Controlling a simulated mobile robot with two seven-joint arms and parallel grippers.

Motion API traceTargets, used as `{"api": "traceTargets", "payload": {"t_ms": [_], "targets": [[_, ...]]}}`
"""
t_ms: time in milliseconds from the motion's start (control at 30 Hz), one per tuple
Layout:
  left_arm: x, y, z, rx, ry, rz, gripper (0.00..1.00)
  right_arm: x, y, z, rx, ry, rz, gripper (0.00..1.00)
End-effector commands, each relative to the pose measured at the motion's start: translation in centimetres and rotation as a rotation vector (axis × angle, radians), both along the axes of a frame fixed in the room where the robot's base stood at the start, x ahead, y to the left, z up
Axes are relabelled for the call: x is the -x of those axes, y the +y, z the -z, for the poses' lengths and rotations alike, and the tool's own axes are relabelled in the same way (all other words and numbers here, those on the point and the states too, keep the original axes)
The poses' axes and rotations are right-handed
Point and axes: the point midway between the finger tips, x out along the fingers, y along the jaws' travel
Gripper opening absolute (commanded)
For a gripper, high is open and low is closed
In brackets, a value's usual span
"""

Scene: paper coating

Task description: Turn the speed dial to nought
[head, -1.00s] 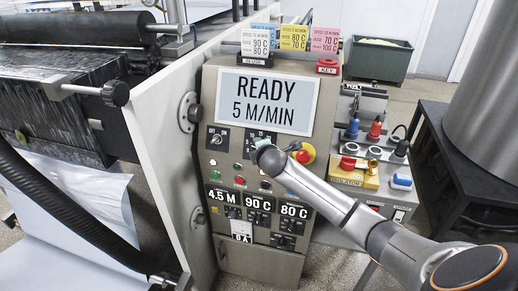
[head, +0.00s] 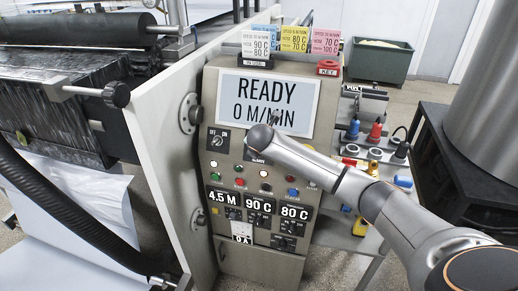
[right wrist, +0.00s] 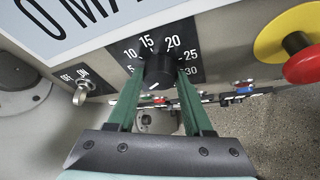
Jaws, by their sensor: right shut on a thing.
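The speed dial (right wrist: 158,70) is a black round knob on a dark scale plate marked 5 to 30. In the right wrist view its white mark is at the knob's lower side, toward the lower left. My right gripper (right wrist: 159,78) has its green fingers on either side of the knob and is shut on it. In the head view my right wrist hides the dial. The display (head: 264,100) on the grey control panel reads READY, 0 M/MIN. My left gripper is not in view.
An on/off switch (right wrist: 80,92) sits left of the dial. A red and yellow emergency button (right wrist: 292,45) is close on the right. Below are lamps and small readouts (head: 259,205). A pale side plate (head: 160,150) stands left of the panel.

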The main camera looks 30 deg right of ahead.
Motion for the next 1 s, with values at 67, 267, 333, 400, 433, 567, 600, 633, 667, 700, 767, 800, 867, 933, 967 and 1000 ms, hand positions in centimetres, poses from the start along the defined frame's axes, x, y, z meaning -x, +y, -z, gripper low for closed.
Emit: {"api": "traceTargets", "payload": {"t_ms": [67, 267, 333, 400, 433, 567, 600, 633, 667, 700, 767, 800, 867, 933, 967, 1000], "targets": [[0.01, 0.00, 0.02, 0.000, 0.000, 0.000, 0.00, 0.04, 0.00, 0.12, 0.011, 0.015, -0.006, 0.00], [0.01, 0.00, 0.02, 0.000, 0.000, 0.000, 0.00, 0.03, 0.03, 0.12, 0.021, 0.026, -0.014, 0.00], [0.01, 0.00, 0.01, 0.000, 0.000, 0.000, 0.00, 0.03, 0.04, 0.12, 0.022, 0.027, -0.015, 0.00], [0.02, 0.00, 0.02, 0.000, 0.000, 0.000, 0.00, 0.03, 0.04, 0.12, 0.022, 0.027, -0.015, 0.00], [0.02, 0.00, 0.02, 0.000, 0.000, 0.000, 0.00, 0.03, 0.04, 0.12, 0.022, 0.027, -0.015, 0.00], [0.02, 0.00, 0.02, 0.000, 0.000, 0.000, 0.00, 0.03, 0.04, 0.12, 0.022, 0.026, -0.015, 0.00], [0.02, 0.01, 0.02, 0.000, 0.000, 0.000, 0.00, 0.03, 0.04, 0.12, 0.021, 0.025, -0.015, 0.54], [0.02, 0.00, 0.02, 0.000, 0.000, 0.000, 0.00, 0.02, 0.05, 0.12, 0.021, 0.025, -0.015, 0.57], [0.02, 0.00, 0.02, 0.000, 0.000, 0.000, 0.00, 0.02, 0.05, 0.12, 0.021, 0.025, -0.015, 0.61], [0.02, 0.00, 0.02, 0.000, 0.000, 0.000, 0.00, 0.02, 0.05, 0.10, 0.021, 0.025, -0.014, 0.65], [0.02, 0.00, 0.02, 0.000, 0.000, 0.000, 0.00, 0.01, 0.05, 0.08, 0.020, 0.024, -0.014, 0.72], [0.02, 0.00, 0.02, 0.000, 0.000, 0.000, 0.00, 0.00, 0.04, 0.07, 0.020, 0.024, -0.014, 0.77], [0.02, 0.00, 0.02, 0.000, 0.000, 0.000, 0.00, 0.00, 0.05, 0.05, 0.019, 0.023, -0.013, 0.81], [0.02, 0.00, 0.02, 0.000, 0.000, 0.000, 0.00, -0.01, 0.05, 0.03, 0.019, 0.023, -0.014, 0.81], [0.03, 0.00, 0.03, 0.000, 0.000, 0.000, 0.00, -0.01, 0.05, 0.03, 0.019, 0.023, -0.014, 0.81], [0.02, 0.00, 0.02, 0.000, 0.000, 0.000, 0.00, -0.02, 0.04, 0.02, 0.019, 0.022, -0.013, 0.81]]}}
